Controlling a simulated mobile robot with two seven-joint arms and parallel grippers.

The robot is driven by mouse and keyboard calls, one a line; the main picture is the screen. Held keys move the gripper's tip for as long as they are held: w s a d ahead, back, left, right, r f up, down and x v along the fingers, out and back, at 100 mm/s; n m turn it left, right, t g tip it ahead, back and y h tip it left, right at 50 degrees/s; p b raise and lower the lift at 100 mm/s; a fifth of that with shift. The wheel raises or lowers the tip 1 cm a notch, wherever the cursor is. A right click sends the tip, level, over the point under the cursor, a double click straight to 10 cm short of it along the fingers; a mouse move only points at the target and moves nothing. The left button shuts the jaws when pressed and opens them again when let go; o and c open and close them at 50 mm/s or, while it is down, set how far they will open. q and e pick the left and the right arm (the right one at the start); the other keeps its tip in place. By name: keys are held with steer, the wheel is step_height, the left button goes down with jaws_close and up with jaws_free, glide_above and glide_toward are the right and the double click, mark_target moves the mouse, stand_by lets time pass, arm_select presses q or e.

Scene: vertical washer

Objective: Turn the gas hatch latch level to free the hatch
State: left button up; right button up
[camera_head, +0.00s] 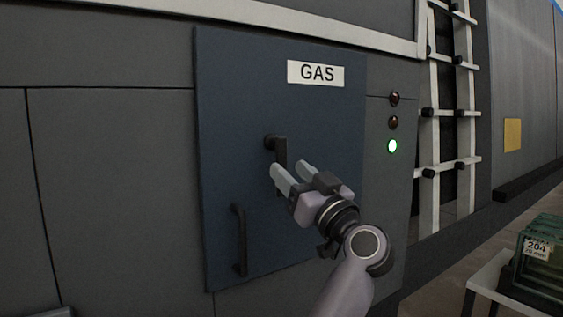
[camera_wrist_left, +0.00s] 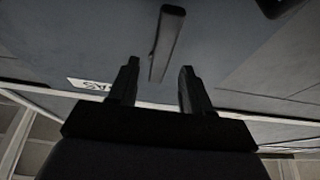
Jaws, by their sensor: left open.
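The blue gas hatch (camera_head: 225,120) is shut, flush in the grey machine wall. Its dark latch lever (camera_head: 280,149) hangs straight down from a pivot near the hatch's middle. My left gripper (camera_head: 293,170) is open in front of the lever's lower part, which the fingers partly hide. In the left wrist view the lever (camera_wrist_left: 166,42) appears beyond and between the two open fingertips of the left gripper (camera_wrist_left: 159,66), with space on both sides. I cannot tell how deep it reaches between them. My right gripper is not in view.
A fixed dark vertical handle (camera_head: 239,240) is on the hatch's lower left. A "GAS" label (camera_head: 316,73) is above the lever. Right of the hatch, a green light (camera_head: 392,146) glows below two dark red ones. A ladder (camera_head: 430,130) and green crate (camera_head: 540,262) stand farther right.

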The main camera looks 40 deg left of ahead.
mark_target(283, 163)
arm_select(q)
steer(key=shift+x, duration=2.3)
jaws_close()
steer(key=shift+p, duration=0.3)
